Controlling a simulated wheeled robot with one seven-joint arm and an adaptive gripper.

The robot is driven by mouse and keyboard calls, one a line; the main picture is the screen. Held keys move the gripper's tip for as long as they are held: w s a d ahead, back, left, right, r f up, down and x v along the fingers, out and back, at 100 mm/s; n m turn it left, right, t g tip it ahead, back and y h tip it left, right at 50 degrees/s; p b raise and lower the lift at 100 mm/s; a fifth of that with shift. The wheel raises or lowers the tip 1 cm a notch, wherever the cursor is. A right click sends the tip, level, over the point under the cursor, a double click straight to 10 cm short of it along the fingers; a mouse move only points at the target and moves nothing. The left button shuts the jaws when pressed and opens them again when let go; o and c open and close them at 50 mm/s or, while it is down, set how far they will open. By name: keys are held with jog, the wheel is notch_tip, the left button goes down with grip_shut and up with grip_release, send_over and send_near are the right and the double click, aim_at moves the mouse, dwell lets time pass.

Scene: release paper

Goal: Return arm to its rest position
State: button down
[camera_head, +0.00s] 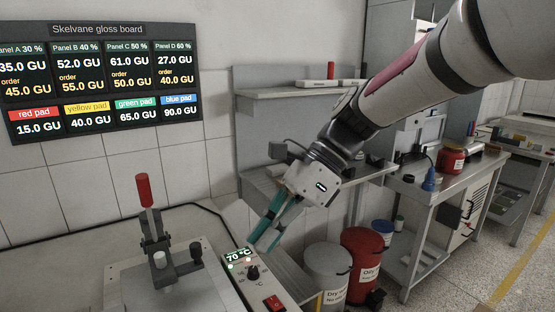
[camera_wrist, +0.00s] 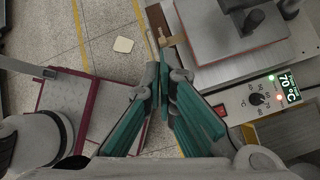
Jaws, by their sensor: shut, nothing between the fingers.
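The arm reaches in from the upper right of the head view. The control box also shows at the right of the wrist view (camera_wrist: 244,104), with a display reading 70 °C. The gripper appears apart from the box, though the exact gap is hard to tell.
A press with a red-knobbed lever (camera_head: 143,190) stands at the left. A grey bin (camera_head: 327,268) and a red bin (camera_head: 362,258) stand on the floor. A shelf unit (camera_head: 262,93) is behind the arm, a workbench (camera_head: 462,172) at the right. Open floor (camera_head: 470,262) lies front right.

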jog(key=s+d+f+n+t+h, duration=0.1)
jog(key=s+d+n+t+h, duration=0.2)
jog(key=s+d+n, duration=0.4)
jog(key=s+d+n+t+h, duration=0.4)
jog(key=s+d+n, duration=0.3)
jog(key=d, duration=0.7)
jog(key=shift+s+f+n+t+h, duration=0.15)
jog(key=shift+f+n+t+h, duration=0.2)
jog(key=shift+n+t, duration=0.4)
